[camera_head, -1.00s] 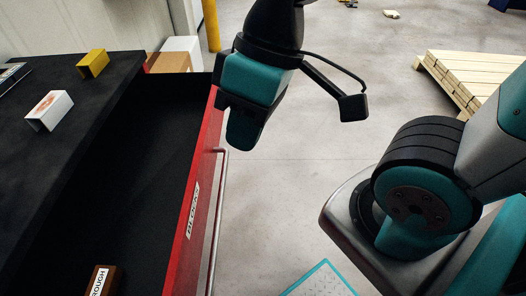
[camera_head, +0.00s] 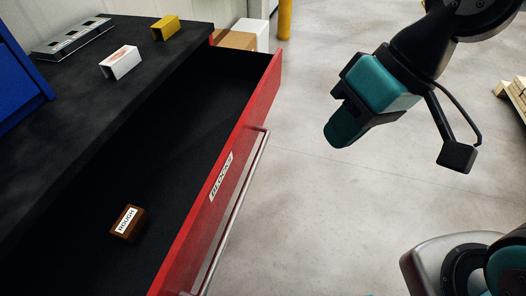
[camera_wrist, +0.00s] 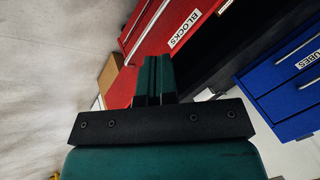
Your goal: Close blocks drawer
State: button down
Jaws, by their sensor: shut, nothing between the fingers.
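The red drawer labelled BLOCKS (camera_head: 222,182) is pulled out from the black-topped cabinet, and its dark inside is open to view. A silver bar handle (camera_head: 244,195) runs along its front. A brown block labelled ROUGH (camera_head: 128,222) lies inside on the drawer floor. My gripper (camera_head: 342,130) is shut and empty, to the right of the drawer front and clear of it in the head view. In the wrist view my gripper's fingers (camera_wrist: 154,78) are together, with the red BLOCKS drawer front (camera_wrist: 190,22) beyond them.
The black top (camera_head: 75,95) holds a white channel piece (camera_head: 120,63), a yellow one (camera_head: 166,28) and a grey metal tray (camera_head: 72,38). A blue drawer cabinet (camera_wrist: 292,85) stands beside the red one. Cardboard boxes (camera_head: 236,40) and a yellow post (camera_head: 284,18) are behind.

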aim_at(242, 156)
jog(key=w+a+f+m+t+y+b, duration=0.1)
jog(key=w+a+f+m, duration=0.2)
jog(key=w+f, duration=0.2)
jog(key=w+a+f+m+t+y+b, duration=0.1)
jog(key=w+a+f+m+b, duration=0.1)
jog(key=f, duration=0.7)
jog(key=w+a+f+m+t+y+b, duration=0.1)
jog(key=w+a+f+m, duration=0.3)
jog(key=w+a+f, duration=0.2)
jog(key=shift+w+a+f+m+y+b, duration=0.15)
jog(key=shift+w+f+m+y+b, duration=0.2)
jog(key=shift+w+f, duration=0.6)
jog(key=shift+w+a, duration=0.1)
jog(key=shift+w, duration=0.1)
